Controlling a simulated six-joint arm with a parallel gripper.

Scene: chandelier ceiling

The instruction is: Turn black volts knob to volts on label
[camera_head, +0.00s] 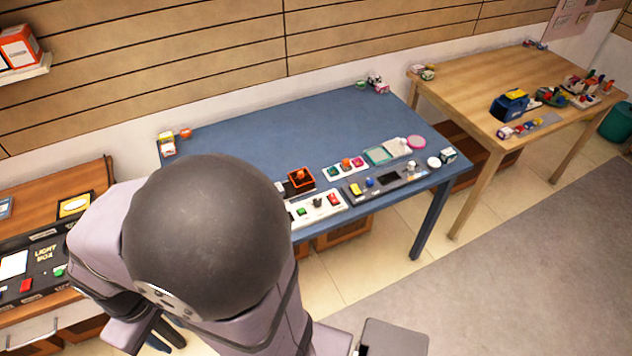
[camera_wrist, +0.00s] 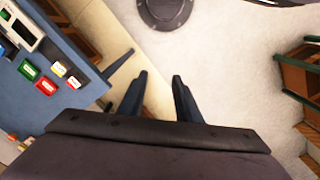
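My gripper (camera_wrist: 160,80) shows in the wrist view with its two dark fingers apart and nothing between them. It points at bare floor, away from the tabletop. In the head view, dark fingers (camera_head: 165,335) show at the lower left, below my arm. A small black knob (camera_head: 317,201) stands on a white panel (camera_head: 322,214) near the front edge of the blue table. A green button and a red button flank it. I cannot read any volts label, and cannot tell whether this is the volts knob or which way it points.
The blue table (camera_head: 240,122) holds several button panels along its front; its back is mostly clear. A light box (camera_head: 45,250) sits on a wooden desk at left. A wooden table (camera_head: 470,80) with toys stands at right. Green and red blocks (camera_wrist: 45,85) show in the wrist view.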

